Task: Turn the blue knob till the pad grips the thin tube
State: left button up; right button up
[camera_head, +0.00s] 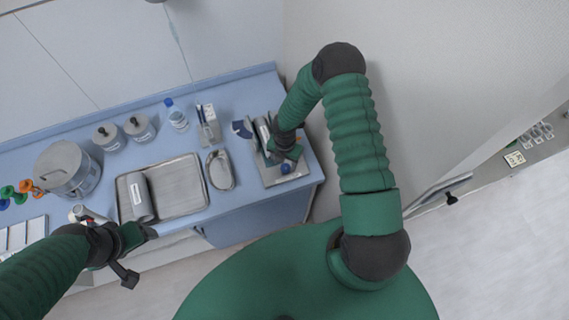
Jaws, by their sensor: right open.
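The blue knob (286,169) is a small round spot near the front of a device on a grey base plate (268,178), at the right end of the blue counter. My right gripper (283,157) is open and sits over the device, just behind the knob; I cannot tell if it touches it. The gripper and wrist cover much of the device. The pad and the thin tube cannot be made out. My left gripper (133,262) is at the lower left, in front of the counter edge and far from the device; its opening is unclear.
A metal tray (180,187) holding a grey roll and a kidney dish (220,171) lie left of the device. A bottle (176,116), lidded jars (138,127) and a large steel drum (66,169) stand behind and left. A wall rises close on the right.

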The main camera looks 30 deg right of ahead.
aim_at(285, 167)
jog(key=f, duration=0.3)
jog(key=shift+d+f, duration=0.2)
jog(key=shift+d, duration=0.1)
jog(key=shift+a, duration=0.1)
jog(key=shift+c, duration=0.3)
jog(key=shift+a, duration=0.1)
jog(key=c, duration=0.5)
grip_shut()
